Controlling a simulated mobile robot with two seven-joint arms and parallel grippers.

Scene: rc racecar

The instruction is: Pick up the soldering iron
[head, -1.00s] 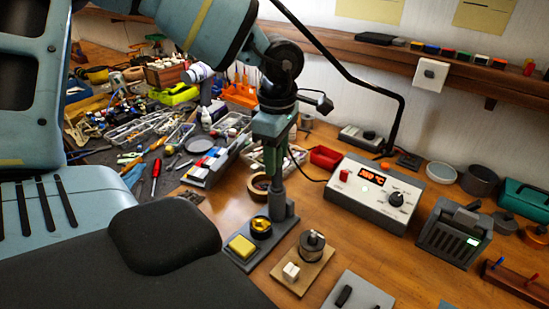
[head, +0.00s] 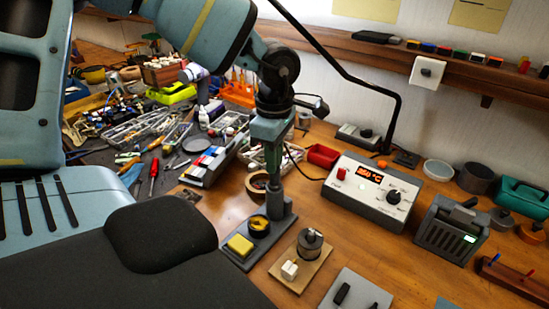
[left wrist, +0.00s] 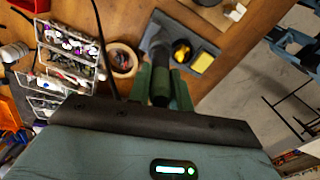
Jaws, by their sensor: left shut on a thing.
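My left gripper (head: 273,152) is shut on the soldering iron, above the soldering stand's upright holder (head: 279,206). In the left wrist view, the iron's dark handle (left wrist: 160,84) shows between the green fingers of the left gripper (left wrist: 161,92). The fingers hide much of the iron in the head view, and I cannot tell whether its tip is inside the holder. The stand's base carries a yellow sponge (head: 240,244) and a round pot of brass wool (head: 258,225). My right gripper is out of view.
The soldering station (head: 370,190) with a lit display stands right of the stand, with a grey vented box (head: 450,234) beyond it. A tape roll (head: 259,182) lies just behind the stand. A cluttered tool area (head: 150,130) fills the left. Bare wood lies between stand and station.

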